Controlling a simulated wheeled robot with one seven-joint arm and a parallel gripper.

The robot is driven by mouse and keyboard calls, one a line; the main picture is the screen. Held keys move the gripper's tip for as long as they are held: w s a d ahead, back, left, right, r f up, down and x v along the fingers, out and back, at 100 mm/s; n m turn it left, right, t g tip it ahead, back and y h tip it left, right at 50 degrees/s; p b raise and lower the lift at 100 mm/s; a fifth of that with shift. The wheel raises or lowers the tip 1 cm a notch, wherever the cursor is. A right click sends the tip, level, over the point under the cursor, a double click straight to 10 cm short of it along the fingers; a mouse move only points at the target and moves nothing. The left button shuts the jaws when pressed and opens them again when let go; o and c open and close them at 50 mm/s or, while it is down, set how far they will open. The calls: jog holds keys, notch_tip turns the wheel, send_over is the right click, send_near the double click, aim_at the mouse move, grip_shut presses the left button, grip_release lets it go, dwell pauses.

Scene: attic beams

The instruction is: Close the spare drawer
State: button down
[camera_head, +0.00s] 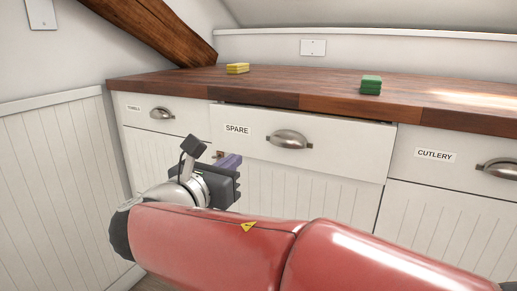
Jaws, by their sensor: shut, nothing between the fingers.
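The spare drawer (345,145) has a white front with a "SPARE" label (237,130) and a metal cup handle (289,139). It stands out a little from the cabinet, with a dark gap along its top under the counter. My gripper (229,161) is in front of the lower left part of this drawer, below the label and left of the handle. Its purplish fingers are shut and hold nothing. I cannot tell whether they touch the drawer front. My red arm hides the cabinet's lower part.
The towels drawer (185,121) on the left and the cutlery drawer (450,178) on the right look shut. The wooden counter (300,90) carries a yellow block (237,69) and a green block (371,85). A panelled wall (55,180) bounds the left side.

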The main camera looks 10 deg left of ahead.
aim_at(265, 136)
jog(key=b+x, duration=0.1)
jog(key=x, duration=1.1)
jog(key=shift+f, duration=0.1)
jog(key=shift+w, duration=0.1)
jog(key=shift+w+d, duration=0.2)
jog(key=shift+w, duration=0.1)
jog(key=p+x, duration=0.1)
jog(key=x, duration=0.3)
jog(key=shift+r, duration=0.3)
